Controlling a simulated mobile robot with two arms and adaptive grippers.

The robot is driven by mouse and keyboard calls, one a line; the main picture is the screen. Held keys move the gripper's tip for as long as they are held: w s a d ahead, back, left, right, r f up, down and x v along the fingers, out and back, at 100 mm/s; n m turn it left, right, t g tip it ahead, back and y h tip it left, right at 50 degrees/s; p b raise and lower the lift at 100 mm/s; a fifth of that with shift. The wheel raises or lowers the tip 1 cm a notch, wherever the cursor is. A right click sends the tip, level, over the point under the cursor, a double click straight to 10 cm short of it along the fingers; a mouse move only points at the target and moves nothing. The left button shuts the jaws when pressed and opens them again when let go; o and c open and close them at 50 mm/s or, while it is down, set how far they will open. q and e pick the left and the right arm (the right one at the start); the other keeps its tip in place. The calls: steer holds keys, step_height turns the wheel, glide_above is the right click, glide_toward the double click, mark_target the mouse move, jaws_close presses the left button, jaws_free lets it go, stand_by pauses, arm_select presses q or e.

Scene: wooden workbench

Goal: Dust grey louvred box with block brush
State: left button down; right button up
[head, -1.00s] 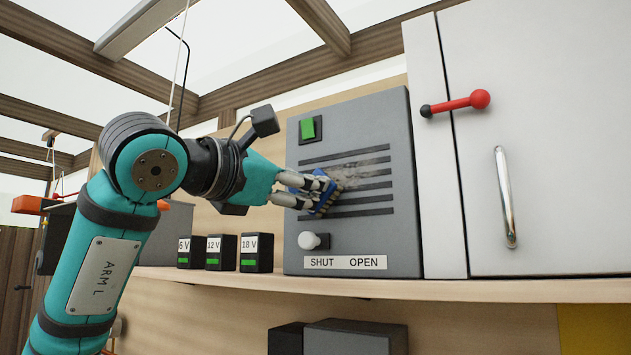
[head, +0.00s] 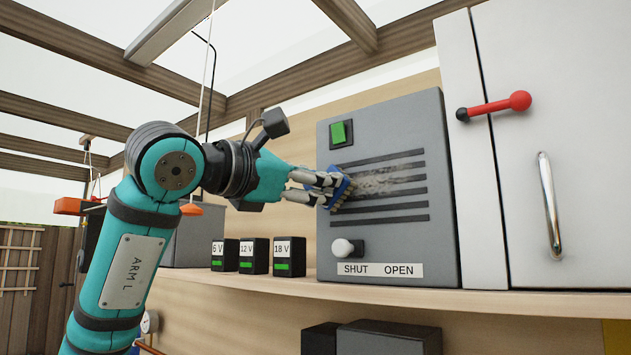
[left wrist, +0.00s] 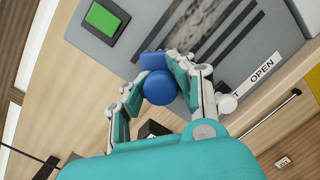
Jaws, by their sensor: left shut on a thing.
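The grey louvred box (head: 436,250) stands on the shelf, with dark horizontal slats and a pale dusty patch (head: 388,180) over the upper slats. It carries a green switch (head: 341,133), a white knob (head: 343,248) and a "SHUT OPEN" label. My left gripper (head: 325,188) is shut on the blue block brush (head: 341,192), whose bristles face the slats at their left part; contact is hard to tell. In the left wrist view the brush's round blue handle (left wrist: 159,87) sits between the fingers, and dust (left wrist: 205,20) shows beyond. My right gripper is not in view.
Several small black boxes marked 6 V, 12 V and 18 V (head: 253,256) stand on the wooden shelf (head: 400,302) left of the box. A white cabinet (head: 590,130) with a metal handle and a red-knobbed lever (head: 494,107) adjoins the box's right side.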

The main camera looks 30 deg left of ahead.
arm_select(q)
steer(key=shift+s+d+f+b, duration=0.1)
steer(key=shift+s+d+b, duration=0.15)
steer(key=shift+d, duration=2.95)
steer(key=shift+s+d+b, duration=0.1)
steer(key=shift+s+d, duration=0.1)
steer(key=shift+d, duration=3)
steer(key=shift+w+a, duration=0.15)
steer(key=shift+a, duration=2.05)
steer(key=shift+w+a, duration=0.2)
steer(key=shift+a, duration=2)
steer(key=shift+w+a, duration=0.15)
steer(key=shift+a, duration=2.05)
steer(key=shift+s+d, duration=0.15)
steer(key=shift+s, duration=0.25)
steer(key=shift+d+b+v, duration=0.15)
steer(key=shift+v, duration=1.1)
steer(key=shift+d+b+v, duration=0.15)
steer(key=shift+v, duration=1.15)
steer(key=shift+s, duration=0.1)
steer(key=v, duration=0.3)
steer(key=shift+d+r, duration=0.2)
